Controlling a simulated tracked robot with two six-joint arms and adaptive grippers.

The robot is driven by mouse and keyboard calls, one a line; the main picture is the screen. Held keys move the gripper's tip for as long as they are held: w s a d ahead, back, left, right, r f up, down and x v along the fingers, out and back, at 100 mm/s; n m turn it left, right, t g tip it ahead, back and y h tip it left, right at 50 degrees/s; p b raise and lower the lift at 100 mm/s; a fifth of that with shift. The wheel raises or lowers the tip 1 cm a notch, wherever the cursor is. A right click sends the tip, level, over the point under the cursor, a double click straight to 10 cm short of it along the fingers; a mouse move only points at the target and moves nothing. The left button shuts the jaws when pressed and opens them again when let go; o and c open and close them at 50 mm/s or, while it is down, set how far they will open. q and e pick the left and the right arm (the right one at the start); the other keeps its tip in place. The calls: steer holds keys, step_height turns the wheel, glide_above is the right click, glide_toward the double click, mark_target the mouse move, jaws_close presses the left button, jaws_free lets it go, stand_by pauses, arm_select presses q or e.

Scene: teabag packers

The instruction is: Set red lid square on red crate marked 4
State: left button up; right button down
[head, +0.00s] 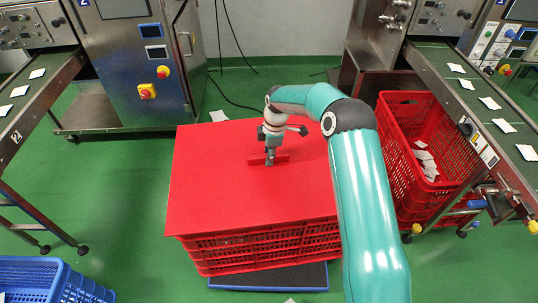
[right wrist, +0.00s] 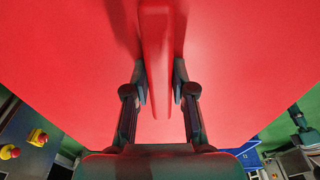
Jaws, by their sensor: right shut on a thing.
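The red lid (head: 215,185) is a large flat sheet over a red crate (head: 265,250) in the middle of the head view. It hides the crate's top, and the crate's slatted front shows below the lid's front edge. I cannot tell whether the lid touches the rim or hovers just above it. No number is readable on this crate. My right gripper (head: 270,158) is shut on the lid's raised red handle (head: 284,157). In the right wrist view the handle (right wrist: 155,50) stands between the fingers (right wrist: 160,85). My left gripper is not in view.
The middle crate stands on a blue-edged dark base (head: 270,278). Another red crate (head: 400,150) holding white packets stands at right under a conveyor (head: 485,100). A left conveyor (head: 35,95), a steel cabinet (head: 125,65) and a blue crate (head: 50,280) stand at left. Green floor lies between.

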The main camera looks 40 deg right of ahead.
steer(key=shift+f, duration=0.1)
steer(key=c, duration=0.9)
jaws_free()
steer(key=r, duration=0.4)
steer(key=d+r, duration=0.1)
steer(key=r, duration=0.7)
steer(key=shift+s+d, duration=0.15)
steer(key=shift+s, duration=0.15)
